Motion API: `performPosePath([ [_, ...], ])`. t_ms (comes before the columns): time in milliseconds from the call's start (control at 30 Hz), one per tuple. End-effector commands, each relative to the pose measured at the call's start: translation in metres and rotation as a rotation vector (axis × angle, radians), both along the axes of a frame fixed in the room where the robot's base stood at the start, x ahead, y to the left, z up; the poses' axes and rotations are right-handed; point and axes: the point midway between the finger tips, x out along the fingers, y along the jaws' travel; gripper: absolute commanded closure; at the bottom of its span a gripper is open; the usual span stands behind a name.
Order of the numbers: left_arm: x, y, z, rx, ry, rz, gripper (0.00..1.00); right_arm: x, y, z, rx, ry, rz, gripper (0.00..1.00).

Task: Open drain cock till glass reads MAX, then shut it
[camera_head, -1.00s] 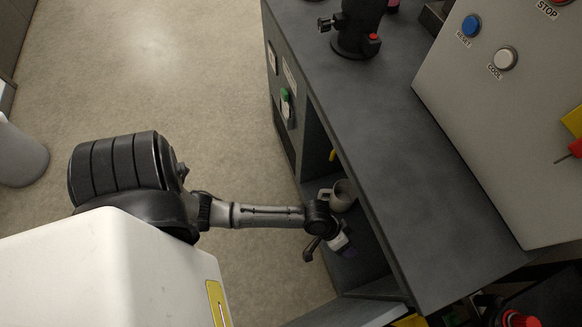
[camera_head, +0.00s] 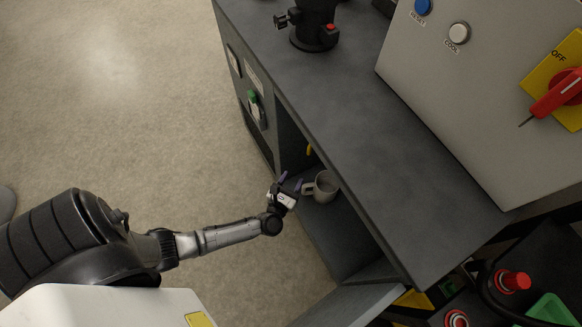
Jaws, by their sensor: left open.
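My left gripper (camera_head: 292,181) is open and empty at the mouth of the shelf space under the dark bench. I cannot make out a level glass or a MAX mark. My right gripper is out of view.
The bench top (camera_head: 340,120) is mostly clear, with a black stand (camera_head: 314,36) at its back. A grey cabinet (camera_head: 470,100) bears a red switch (camera_head: 558,92) on a yellow plate. A green button (camera_head: 253,97) is on the bench end. The floor at left is open.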

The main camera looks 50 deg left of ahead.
Motion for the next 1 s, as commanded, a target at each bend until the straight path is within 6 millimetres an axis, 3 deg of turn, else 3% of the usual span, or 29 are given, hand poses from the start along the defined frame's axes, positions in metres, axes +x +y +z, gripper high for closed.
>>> performPosePath([
  [233, 0.014, 0.005, -0.001, -0.049, -0.021, -0.002, 0.52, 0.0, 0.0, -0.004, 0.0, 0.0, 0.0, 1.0],
  [700, 0.09, 0.034, -0.002, -0.046, -0.02, -0.003, 0.52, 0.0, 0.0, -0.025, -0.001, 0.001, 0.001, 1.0],
  [1000, 0.12, 0.046, -0.001, -0.045, -0.017, -0.004, 0.52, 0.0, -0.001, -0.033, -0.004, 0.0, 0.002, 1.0],
])
